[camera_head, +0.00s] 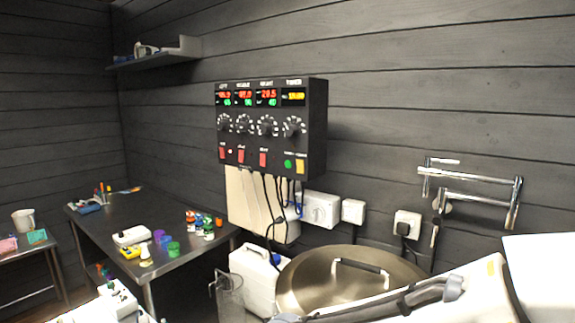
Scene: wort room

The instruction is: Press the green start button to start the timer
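A black control box (271,128) is mounted on the dark plank wall, left of centre. The green start button (288,164) is a small round button low on its front, under the timer column at the right. A yellow switch (300,166) sits just right of it. The timer display (293,97) glows yellow at the top right of the panel, too small to read surely. Nothing covers the button. Neither of my grippers is in view; part of my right arm crosses the lower right, well below the box.
A lidded metal kettle (318,285) and a white canister (254,278) stand below the box. Cables hang from its underside. A metal table (85,228) with small coloured items is at left. A wall-mounted pipe fitting (470,180) is at right. The space before the panel is clear.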

